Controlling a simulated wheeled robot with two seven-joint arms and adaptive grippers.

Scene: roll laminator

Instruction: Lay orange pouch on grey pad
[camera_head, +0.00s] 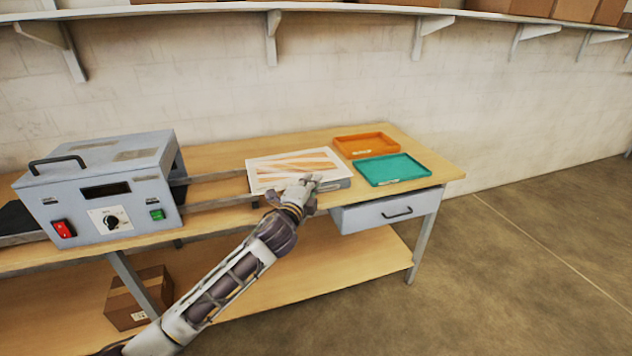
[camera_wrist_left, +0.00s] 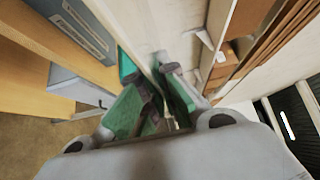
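The orange pouch (camera_head: 290,163), a pale sheet with orange-brown stripes, lies flat on top of a grey block that appears to be the grey pad (camera_head: 338,185). The pouch covers most of the pad; the pad's grey side shows at the front right. My left gripper (camera_head: 312,181) is at the front right edge of the pouch, over or touching it. In the left wrist view its green-padded fingers (camera_wrist_left: 158,90) show close up, but I cannot tell whether they are shut or hold the pouch's edge. My right gripper is not in view.
The laminator (camera_head: 100,190) stands at the left, with rails (camera_head: 220,178) running toward the pad. An orange tray (camera_head: 365,152) and a teal tray (camera_head: 418,179) lie right of the pad and look empty. A drawer (camera_head: 388,212) hangs below. A cardboard box (camera_head: 130,305) sits on the lower shelf.

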